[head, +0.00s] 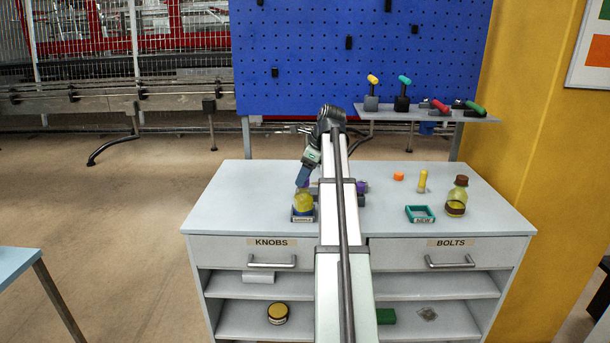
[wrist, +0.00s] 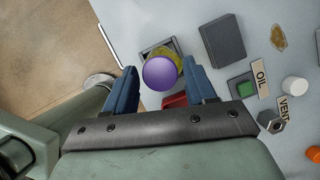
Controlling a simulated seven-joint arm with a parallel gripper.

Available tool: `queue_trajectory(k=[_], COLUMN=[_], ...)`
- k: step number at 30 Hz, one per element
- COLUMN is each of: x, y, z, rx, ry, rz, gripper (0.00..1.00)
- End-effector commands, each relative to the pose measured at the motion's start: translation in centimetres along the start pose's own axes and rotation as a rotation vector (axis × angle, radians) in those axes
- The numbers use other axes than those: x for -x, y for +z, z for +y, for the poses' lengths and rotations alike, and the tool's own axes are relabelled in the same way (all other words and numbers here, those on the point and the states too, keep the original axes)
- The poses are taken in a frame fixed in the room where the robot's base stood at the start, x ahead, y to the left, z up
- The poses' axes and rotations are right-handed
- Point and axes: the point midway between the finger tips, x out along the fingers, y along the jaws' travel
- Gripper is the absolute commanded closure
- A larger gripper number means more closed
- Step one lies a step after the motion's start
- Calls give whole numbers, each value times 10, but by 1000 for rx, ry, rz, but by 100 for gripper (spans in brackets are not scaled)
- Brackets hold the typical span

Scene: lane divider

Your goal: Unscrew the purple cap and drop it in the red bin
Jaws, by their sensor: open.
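The purple cap (wrist: 160,73) sits on top of a yellow jar (head: 303,201) that stands upright in a small labelled holder (head: 302,218) on the bench. In the wrist view the cap lies between the two blue fingers of my gripper (wrist: 159,66), with visible gaps on both sides. In the head view my gripper (head: 302,179) is directly above the jar and hides most of the cap. The fingers are open and empty. A red object (wrist: 175,101) shows partly behind the gripper in the wrist view; I cannot tell whether it is the red bin.
A dark grey block (wrist: 222,43), a green piece in a grey holder (wrist: 245,87), and a white cap (wrist: 294,86) lie right of the jar. Farther right stand a brown-capped bottle (head: 457,195) and teal tray (head: 419,214). My arm hides the bench middle.

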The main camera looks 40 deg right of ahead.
Motion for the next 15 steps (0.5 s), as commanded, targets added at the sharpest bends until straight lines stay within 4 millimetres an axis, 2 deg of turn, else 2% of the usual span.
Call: queue_trajectory(k=[15], x=[0], y=[0], z=[2], rx=[-122], ry=[-52], rz=[0], gripper=[45])
